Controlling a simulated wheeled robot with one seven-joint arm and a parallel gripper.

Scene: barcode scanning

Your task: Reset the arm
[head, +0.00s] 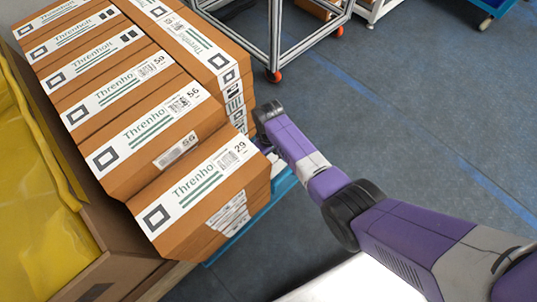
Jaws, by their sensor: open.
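My purple and grey arm reaches in from the lower right of the head view to a dark joint beside the right side of the stacked boxes (160,127). Past that joint only a small dark and purple part shows, low beside the boxes. My gripper's fingers cannot be made out; they are hidden behind the arm and boxes. The boxes are brown cardboard with white labels, black square marks and barcodes. The nearest box (200,190) sits at the front of the stack, apart from my visible arm links.
A blue edge (240,225) shows under the boxes. A yellow-covered cardboard bin (35,190) stands at the left. A metal frame cart (272,40) with orange-red wheels is at the top. The grey floor (420,110) at right is clear.

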